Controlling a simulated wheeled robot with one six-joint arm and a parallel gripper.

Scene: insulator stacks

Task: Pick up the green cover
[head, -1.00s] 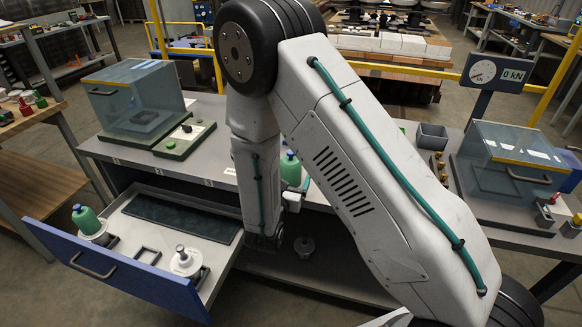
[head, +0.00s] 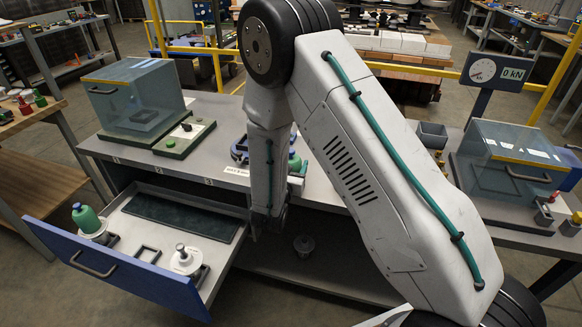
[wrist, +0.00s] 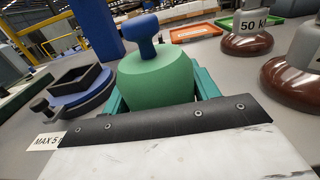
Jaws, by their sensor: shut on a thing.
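A green cover (wrist: 158,78) with a blue knob fills the middle of the wrist view. The teal fingers of my gripper (wrist: 162,92) are on both sides of it, shut on it. In the head view this cover (head: 294,161) shows only partly beside my arm, over the middle of the bench. I cannot tell whether its underside touches the bench.
A blue round fixture with a black square frame (wrist: 80,88) stands left of the held cover. Brown-based weights, one marked 50 kg (wrist: 252,38), stand at right. The open drawer (head: 110,272) juts out at left. Clear boxes (head: 133,92) stand on the bench.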

